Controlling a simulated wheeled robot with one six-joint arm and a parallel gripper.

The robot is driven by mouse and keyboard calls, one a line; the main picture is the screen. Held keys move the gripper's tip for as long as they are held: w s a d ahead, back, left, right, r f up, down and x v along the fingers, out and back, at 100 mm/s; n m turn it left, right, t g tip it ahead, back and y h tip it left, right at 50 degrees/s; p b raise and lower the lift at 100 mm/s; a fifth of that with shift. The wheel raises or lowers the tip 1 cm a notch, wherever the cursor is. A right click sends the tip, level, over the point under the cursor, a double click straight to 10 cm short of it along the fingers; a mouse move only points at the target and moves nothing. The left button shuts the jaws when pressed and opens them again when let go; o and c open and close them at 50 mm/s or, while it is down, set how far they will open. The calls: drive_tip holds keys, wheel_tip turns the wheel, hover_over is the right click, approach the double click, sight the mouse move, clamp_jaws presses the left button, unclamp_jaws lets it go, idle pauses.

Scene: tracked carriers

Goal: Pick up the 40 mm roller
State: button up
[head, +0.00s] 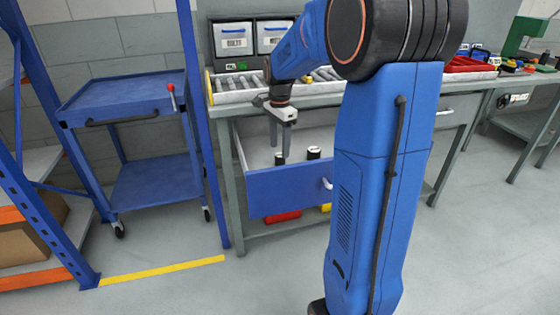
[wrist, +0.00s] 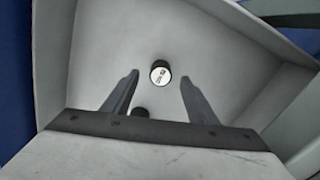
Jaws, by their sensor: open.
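Two short black rollers stand in the open blue-fronted drawer (head: 288,192). One roller (head: 313,152) shows a pale top face, and the other (head: 280,158) is just below my gripper (head: 280,147) in the head view. In the wrist view, a black roller with a white printed label (wrist: 160,73) appears between my two fingers, beyond the tips. A second dark roller (wrist: 140,113) is partly hidden by my gripper's body. The size print is too small to read, so I cannot tell which is 40 mm. My gripper is open, pointing down, and empty.
The drawer's grey walls (wrist: 215,27) surround the rollers. A tray of grey rollers (head: 238,86) lies on the bench above. A blue cart (head: 130,101) and a blue rack post stand to the left. Red and yellow bins (head: 283,216) sit below the drawer.

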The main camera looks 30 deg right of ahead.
sight(280, 154)
wheel_tip(280, 154, down, 5)
drive_tip(key=shift+d+r, duration=0.1)
drive_tip(key=shift+d, duration=0.05)
drive_tip(key=c, duration=1.2)
drive_tip(key=shift+c, duration=0.2)
drive_tip(key=shift+w+r, duration=0.1)
